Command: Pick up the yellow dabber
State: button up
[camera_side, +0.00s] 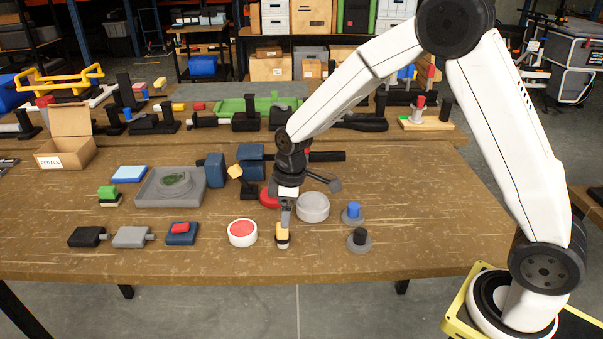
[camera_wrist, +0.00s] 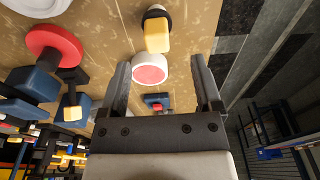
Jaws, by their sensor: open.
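The yellow dabber (camera_side: 283,232) stands near the front of the wooden table in the side view, a yellow block over a pale and dark base. In the wrist view it (camera_wrist: 157,36) lies ahead of the fingertips, roughly in line with the gap between them. My gripper (camera_side: 286,218) points down right above the dabber in the side view, its fingers close to the yellow top. In the wrist view my gripper (camera_wrist: 161,63) is open with nothing held between its fingers. I cannot tell whether a finger touches the dabber.
A red-topped white button (camera_side: 242,232) stands left of the dabber. A grey round container (camera_side: 313,207) is behind right. Blue (camera_side: 352,214) and dark (camera_side: 359,240) knobbed pieces stand to the right. A blue block with a red top (camera_side: 182,233) is further left. The table front is clear.

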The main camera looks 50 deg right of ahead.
aim_at(283, 235)
jog(key=shift+f, duration=0.5)
jog(key=shift+f, duration=0.1)
jog(key=shift+w+a+f, duration=0.1)
jog(key=shift+w+f, duration=0.15)
jog(key=shift+f, duration=1)
jog(key=shift+w+a+f, duration=0.1)
jog(key=shift+w+f, duration=0.1)
jog(key=shift+f, duration=1)
grip_shut()
